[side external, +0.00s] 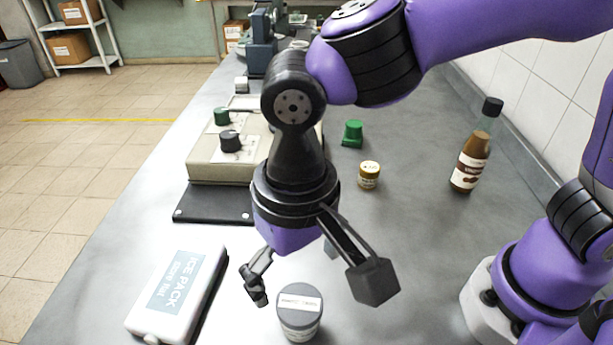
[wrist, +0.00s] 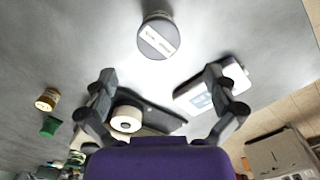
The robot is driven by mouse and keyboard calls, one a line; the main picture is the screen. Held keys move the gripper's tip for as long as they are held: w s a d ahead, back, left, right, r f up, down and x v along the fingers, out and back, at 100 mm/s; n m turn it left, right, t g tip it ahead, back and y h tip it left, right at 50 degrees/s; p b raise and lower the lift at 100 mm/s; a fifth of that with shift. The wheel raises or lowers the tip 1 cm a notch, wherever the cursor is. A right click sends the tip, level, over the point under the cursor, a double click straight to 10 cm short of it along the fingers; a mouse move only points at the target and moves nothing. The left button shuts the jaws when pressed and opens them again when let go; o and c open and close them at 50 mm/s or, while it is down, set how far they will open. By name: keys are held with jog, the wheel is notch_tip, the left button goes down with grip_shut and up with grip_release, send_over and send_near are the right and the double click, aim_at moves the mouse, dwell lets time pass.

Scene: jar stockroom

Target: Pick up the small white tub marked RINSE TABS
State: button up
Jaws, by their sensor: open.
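A small tub with a grey lid and pale body (side external: 300,318) stands upright on the bench at the bottom of the side view. Its lid has a white label whose print I cannot read. In the wrist view the tub (wrist: 157,36) is at top centre, beyond and between my fingertips, apart from them. A round white object (wrist: 126,118) lies lower in the wrist view by the black mat; its marking is unreadable, and I cannot tell which of the two is RINSE TABS. My gripper (side external: 313,286) is open and empty above the bench; it shows in the wrist view too (wrist: 160,78).
A white ice pack (side external: 178,292) lies left of the tub. A beige device with knobs (side external: 205,160) and a black mat (side external: 205,214) are behind.

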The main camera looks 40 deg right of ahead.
aim_at(299, 303)
notch_tip(299, 303, down, 5)
jog(key=shift+s+a+r, duration=0.1)
jog(key=f, duration=0.5)
jog(key=shift+d+f, duration=0.2)
jog(key=shift+f, duration=0.05)
jog(key=c, duration=1.4)
